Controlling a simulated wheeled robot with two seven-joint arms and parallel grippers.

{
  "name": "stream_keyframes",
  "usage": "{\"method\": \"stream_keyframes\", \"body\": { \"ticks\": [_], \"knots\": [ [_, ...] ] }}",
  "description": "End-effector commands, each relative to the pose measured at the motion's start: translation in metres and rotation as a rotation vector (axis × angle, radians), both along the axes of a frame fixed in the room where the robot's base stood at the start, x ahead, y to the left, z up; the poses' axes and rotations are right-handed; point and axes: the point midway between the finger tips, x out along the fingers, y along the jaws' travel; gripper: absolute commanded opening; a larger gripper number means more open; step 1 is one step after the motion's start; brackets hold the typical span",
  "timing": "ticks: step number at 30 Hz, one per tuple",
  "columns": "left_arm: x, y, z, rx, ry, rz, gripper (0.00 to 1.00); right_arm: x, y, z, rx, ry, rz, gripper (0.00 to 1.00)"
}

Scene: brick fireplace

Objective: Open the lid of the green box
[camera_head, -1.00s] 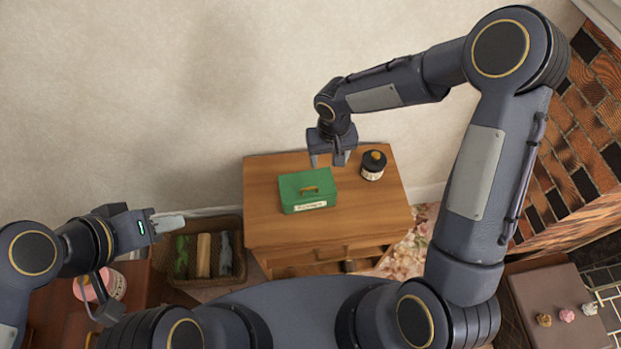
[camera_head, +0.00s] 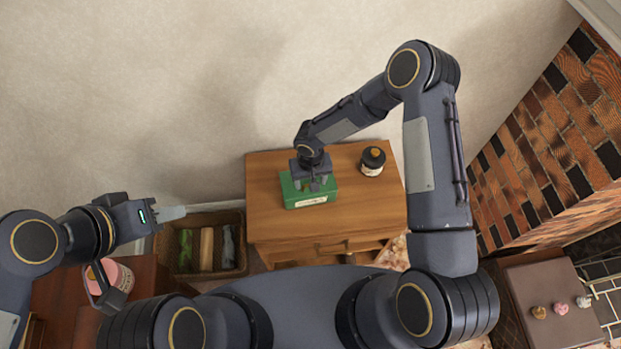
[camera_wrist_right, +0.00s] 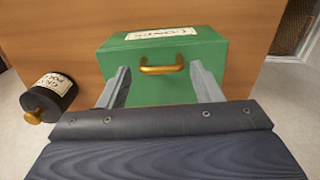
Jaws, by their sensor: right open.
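The green box (camera_head: 290,201) stands on the wooden cabinet with its lid closed. In the right wrist view the box (camera_wrist_right: 205,50) shows a gold handle (camera_wrist_right: 162,70) and a pale label. My right gripper (camera_head: 315,185) is over the box, pointing down. In the right wrist view its fingers (camera_wrist_right: 160,72) are open, one on each side of the handle, with nothing gripped. In the head view the gripper hides the handle and much of the lid. My left gripper (camera_head: 172,213) is at the left, away from the box; its finger gap does not show.
The wooden cabinet (camera_head: 270,225) has free top around the box. A black jar with a gold knob (camera_head: 373,163) stands right of it. A crate with several items (camera_head: 243,266) is at the left. A brick fireplace (camera_head: 545,150) is at the right.

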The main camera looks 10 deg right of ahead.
Motion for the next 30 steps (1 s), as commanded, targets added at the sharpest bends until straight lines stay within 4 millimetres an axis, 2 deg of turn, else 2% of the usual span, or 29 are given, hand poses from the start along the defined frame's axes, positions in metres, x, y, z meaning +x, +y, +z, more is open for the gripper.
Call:
{"method": "stream_keyframes", "body": {
  "ticks": [6, 18, 30],
  "knots": [
    [0.0, 0.0001, -0.0001, 0.0, 0.0, 0.0, 0.36, 0.0, -0.0001, -0.0004, 0.0, 0.0, 0.0, 0.58],
    [0.0, 0.0, -0.0002, 0.0, 0.0, 0.0, 0.36, -0.0001, -0.0005, -0.0002, -0.001, 0.0, 0.0, 0.06],
    [0.0, 0.0, -0.001, 0.0, 0.0, 0.0, 0.36, 0.0071, 0.0007, 0.0062, -0.005, 0.089, -0.004, 0.04]
  ]
}}
